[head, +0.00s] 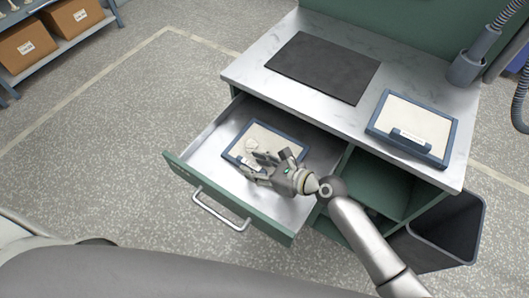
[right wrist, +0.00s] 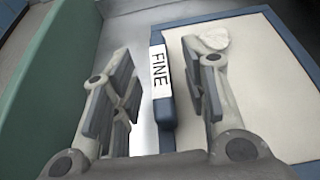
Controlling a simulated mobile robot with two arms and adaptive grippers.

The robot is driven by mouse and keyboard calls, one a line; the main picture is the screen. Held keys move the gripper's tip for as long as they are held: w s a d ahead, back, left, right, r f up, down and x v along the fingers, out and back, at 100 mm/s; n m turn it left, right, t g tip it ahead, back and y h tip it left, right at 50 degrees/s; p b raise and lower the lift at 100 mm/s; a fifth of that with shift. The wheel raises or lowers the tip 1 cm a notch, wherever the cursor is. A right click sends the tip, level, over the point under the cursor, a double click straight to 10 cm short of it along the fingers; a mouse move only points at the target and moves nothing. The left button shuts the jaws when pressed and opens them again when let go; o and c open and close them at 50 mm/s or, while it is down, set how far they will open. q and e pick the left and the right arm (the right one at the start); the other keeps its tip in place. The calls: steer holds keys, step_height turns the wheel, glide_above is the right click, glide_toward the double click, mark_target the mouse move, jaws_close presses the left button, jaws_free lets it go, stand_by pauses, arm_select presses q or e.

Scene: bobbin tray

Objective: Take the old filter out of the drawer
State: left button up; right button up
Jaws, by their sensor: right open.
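The old filter (head: 268,136), a cream panel in a blue frame, lies flat in the open drawer (head: 180,167). It also shows in the right wrist view (right wrist: 268,95), with a pale patch on its face. Its blue handle (right wrist: 165,113) carries a white label reading "FINE". My right gripper (head: 254,165) is open over the filter and hides part of it. In the right wrist view its fingers (right wrist: 158,95) stand on either side of the handle, apart from each other. I cannot tell whether they touch it. My left gripper is not in view.
A second blue-framed filter (head: 420,122) lies on the bench top, right of a dark mat (head: 323,66). A dark bin (head: 440,232) stands at the bench's right. The green drawer front with its bar handle (head: 219,212) juts toward me. A hose hangs at far right.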

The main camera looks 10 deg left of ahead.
jaws_close()
steer(key=shift+r, duration=0.1)
steer(key=shift+r, duration=0.1)
stand_by(0.3)
